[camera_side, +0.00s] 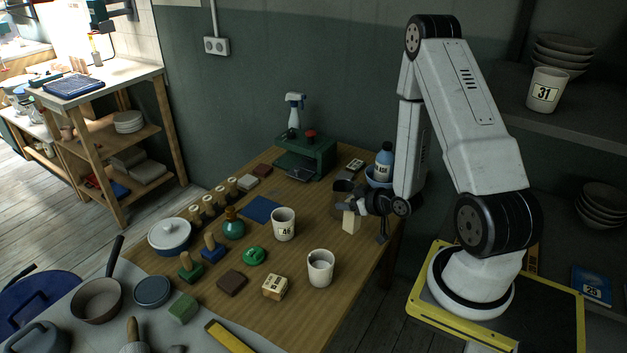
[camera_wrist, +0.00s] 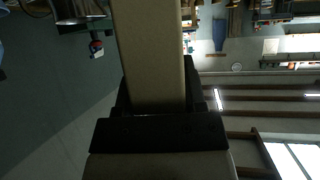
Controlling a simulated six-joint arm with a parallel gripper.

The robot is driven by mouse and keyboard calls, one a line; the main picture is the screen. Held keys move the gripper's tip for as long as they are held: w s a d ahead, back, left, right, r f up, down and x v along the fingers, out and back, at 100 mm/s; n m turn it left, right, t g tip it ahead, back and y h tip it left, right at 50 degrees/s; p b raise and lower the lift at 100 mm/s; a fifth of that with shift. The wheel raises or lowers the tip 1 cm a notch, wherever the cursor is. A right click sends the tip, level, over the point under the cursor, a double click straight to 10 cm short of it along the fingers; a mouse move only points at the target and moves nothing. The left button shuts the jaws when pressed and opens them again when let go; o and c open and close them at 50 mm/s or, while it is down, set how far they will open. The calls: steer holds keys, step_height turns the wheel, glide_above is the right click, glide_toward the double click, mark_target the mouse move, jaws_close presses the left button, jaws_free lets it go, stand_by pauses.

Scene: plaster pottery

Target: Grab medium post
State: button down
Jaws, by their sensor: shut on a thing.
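A beige post (camera_side: 350,222) with flat sides is at the right side of the wooden table. My gripper (camera_side: 357,206) is shut on it from the right. In the wrist view, the post (camera_wrist: 152,55) is a long, plain beige bar filling the middle of the picture, and my dark jaws (camera_wrist: 158,110) close around its near end. I cannot tell in the side view whether its lower end touches the table. No other post of the same kind is clear in view.
A dark pitcher (camera_side: 342,196) stands right behind the post. A blue bottle (camera_side: 384,160) in a blue bowl is behind my gripper. A cup marked 46 (camera_side: 284,226) and another white cup (camera_side: 320,270) stand to the left and in front. Several wooden-handled stamps line the left edge.

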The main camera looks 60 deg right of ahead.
steer(key=shift+r, duration=0.35)
stand_by(0.5)
